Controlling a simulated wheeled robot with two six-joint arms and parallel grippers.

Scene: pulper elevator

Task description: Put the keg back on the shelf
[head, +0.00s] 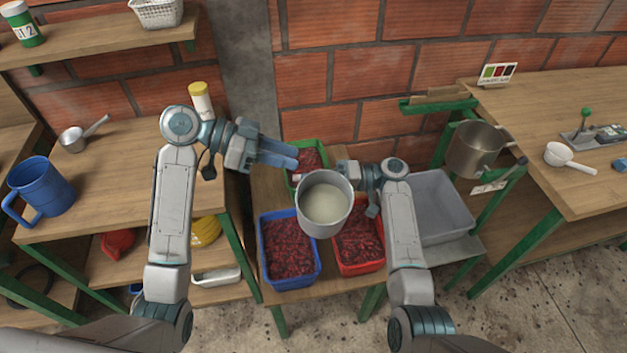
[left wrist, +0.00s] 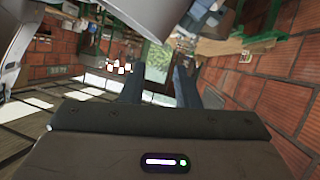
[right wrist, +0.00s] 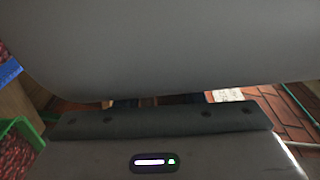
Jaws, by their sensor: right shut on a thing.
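A grey round vessel (head: 313,221), the likeliest keg, is held over the crates at the centre of the head view. Its rim faces me and its inside looks pale. Its grey wall (right wrist: 170,45) fills the top of the right wrist view. My right gripper (head: 349,176) is shut on its far right side; the fingertips are mostly hidden. My left gripper (head: 285,156) is empty beyond and left of the vessel, its blue fingers apart; they also show in the left wrist view (left wrist: 158,88). A wooden wall shelf (head: 100,42) is at the upper left.
Below the vessel are a blue crate (head: 290,284) and a red crate (head: 362,267) of red fruit, with a green crate (head: 317,148) behind. A blue jug (head: 42,190) and yellow-capped bottle (head: 201,100) are on the left bench.

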